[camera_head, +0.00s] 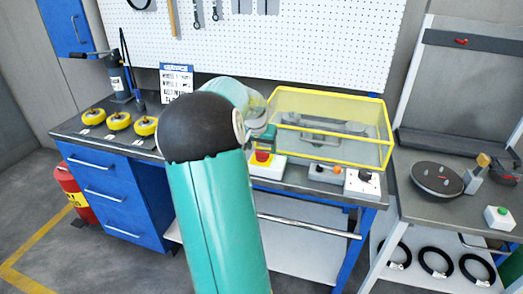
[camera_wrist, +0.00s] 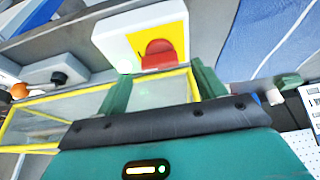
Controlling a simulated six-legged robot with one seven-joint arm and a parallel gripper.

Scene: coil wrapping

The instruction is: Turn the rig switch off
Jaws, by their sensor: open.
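A white box with a yellow plate and a red button (camera_head: 262,157) sits at the bench's front edge, beside the yellow-framed clear guard. In the wrist view the red button (camera_wrist: 159,54) lies just beyond and between my fingertips. My gripper (camera_wrist: 163,72) is open, with nothing between its green fingers; I cannot tell whether it touches the box. In the head view my arm partly hides it. I see no label telling which is the rig switch.
The yellow-framed clear guard (camera_head: 330,94) covers a grey rig behind the controls. A box with an orange button (camera_head: 317,167) sits beside the knob box. Several yellow-topped items, a sign (camera_head: 176,80) and a pegboard are left and behind. A side bench (camera_head: 418,209) stands right.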

